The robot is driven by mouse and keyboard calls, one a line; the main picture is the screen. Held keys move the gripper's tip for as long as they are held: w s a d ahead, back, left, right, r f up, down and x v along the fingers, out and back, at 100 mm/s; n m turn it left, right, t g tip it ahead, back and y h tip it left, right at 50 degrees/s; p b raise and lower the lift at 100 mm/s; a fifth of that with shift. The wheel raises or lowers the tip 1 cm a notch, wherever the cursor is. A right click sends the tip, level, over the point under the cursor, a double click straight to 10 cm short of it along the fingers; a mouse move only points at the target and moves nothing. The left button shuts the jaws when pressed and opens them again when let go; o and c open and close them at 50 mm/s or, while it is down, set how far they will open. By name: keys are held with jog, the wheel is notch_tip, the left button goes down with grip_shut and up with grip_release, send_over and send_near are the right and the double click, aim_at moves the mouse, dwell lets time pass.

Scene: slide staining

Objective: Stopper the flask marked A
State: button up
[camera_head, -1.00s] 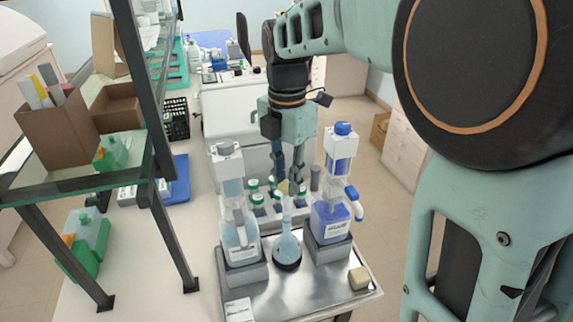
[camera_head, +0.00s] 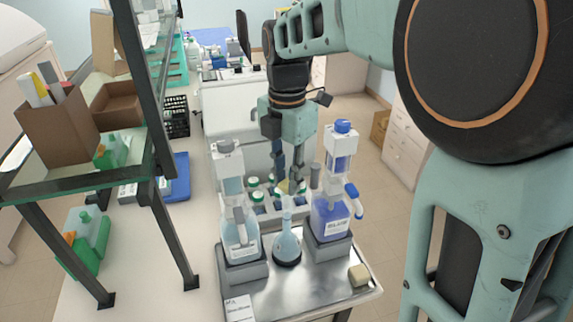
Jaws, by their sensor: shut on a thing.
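A round flask (camera_head: 287,248) with pale blue liquid and a narrow neck stands upright on the metal tray (camera_head: 290,292), between two dispenser bottles. No letter on it is readable. My gripper (camera_head: 289,187) points down just above and behind the flask's neck. It is shut on a small pale yellowish stopper (camera_head: 285,187), mostly hidden between the fingers. The stopper is close to the flask's mouth; I cannot tell whether they touch.
A dispenser bottle with light blue liquid (camera_head: 241,240) stands left and one with violet-blue liquid (camera_head: 330,220) right, both close to the flask. Several green-capped bottles (camera_head: 257,198) stand behind. A beige block (camera_head: 359,275) and a label card (camera_head: 239,308) lie in front.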

jog(key=shift+f, duration=0.6)
dwell(1.0)
jog(key=o, duration=0.8)
jog(key=shift+o, duration=0.3)
jog(key=o, duration=0.4)
jog(key=shift+r+p, duration=2.35)
jog(key=shift+r, duration=0.7)
